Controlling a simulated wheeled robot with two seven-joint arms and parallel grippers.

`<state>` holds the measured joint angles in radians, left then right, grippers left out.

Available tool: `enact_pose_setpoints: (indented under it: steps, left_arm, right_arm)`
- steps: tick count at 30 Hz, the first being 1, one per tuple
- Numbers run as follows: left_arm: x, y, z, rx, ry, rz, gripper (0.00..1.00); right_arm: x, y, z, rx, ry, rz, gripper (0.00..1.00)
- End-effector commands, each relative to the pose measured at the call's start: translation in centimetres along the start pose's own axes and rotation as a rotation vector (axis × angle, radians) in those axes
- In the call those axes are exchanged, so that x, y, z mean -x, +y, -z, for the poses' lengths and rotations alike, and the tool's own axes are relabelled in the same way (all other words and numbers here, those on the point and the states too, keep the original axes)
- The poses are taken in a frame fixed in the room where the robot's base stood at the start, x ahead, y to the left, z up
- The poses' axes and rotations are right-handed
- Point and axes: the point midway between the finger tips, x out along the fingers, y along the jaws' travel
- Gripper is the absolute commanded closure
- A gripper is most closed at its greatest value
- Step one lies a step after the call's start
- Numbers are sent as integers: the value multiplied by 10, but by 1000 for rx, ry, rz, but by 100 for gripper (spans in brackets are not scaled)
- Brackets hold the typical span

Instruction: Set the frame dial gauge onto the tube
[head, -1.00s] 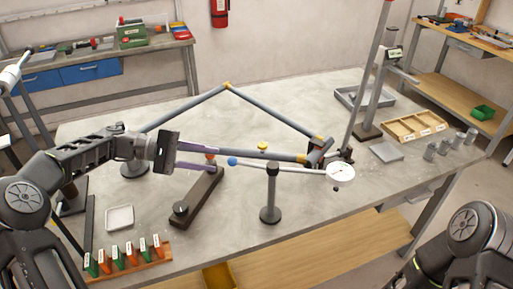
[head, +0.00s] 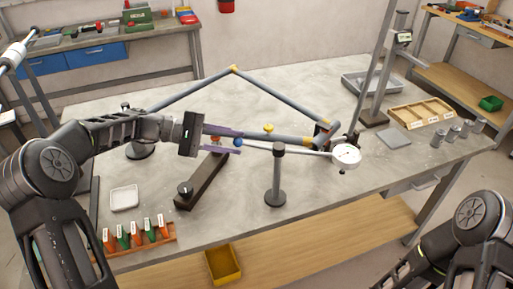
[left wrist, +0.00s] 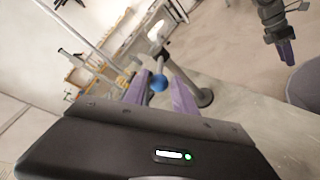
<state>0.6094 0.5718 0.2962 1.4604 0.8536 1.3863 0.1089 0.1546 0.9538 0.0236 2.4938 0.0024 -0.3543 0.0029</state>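The dial gauge has a white round dial (head: 346,156), a thin rod and a blue ball (head: 239,142) at the rod's left end. Its rod crosses the top of a dark upright post (head: 277,178). My left gripper (head: 240,141) is open, its purple fingers either side of the blue ball. In the left wrist view the ball (left wrist: 158,84) shows between the fingertips, with a gap visible. The grey tube frame (head: 290,97) with yellow joints lies behind the gauge. My right gripper (left wrist: 286,50) shows at the top right of the wrist view; its opening is unclear.
A dark bar (head: 203,180) lies below my left gripper. A rack of orange and green pieces (head: 140,235) and a white tray (head: 124,197) are at front left. A wooden divided tray (head: 420,112) and metal cylinders (head: 465,130) are at right.

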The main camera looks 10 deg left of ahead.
Motion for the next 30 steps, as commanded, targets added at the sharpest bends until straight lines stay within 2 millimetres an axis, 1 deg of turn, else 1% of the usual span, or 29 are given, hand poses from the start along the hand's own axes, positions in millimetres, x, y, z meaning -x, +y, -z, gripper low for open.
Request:
enact_pose_setpoints:
  steps: [1,3,6,9,12,15,22,23,30]
  left_arm:
    - [-11,0,-1,-1,-1,3,67]
    - [-24,2,-2,0,-1,0,67]
    - [-42,2,-2,1,-1,0,67]
    - [-55,2,-1,1,0,-1,67]
    - [-63,1,0,0,1,-1,67]
    - [-66,1,0,0,3,-1,67]
    - [-66,0,0,0,3,-1,67]
    - [-66,0,0,0,3,-1,69]
    - [-66,0,0,0,3,0,89]
  right_arm:
    - [-2,1,0,1,0,0,64]
    - [5,-2,0,0,-1,-1,64]
    - [8,-3,-1,-1,-2,-2,64]
    - [10,-3,-1,-2,-3,-3,64]
    - [11,-3,-1,-2,-3,-4,64]
    - [11,-3,-1,-3,-3,-4,64]
    - [11,-3,-1,-3,-3,-4,64]
    - [11,-3,-1,-3,-3,-4,64]
    - [11,-3,-1,-3,-3,-4,64]
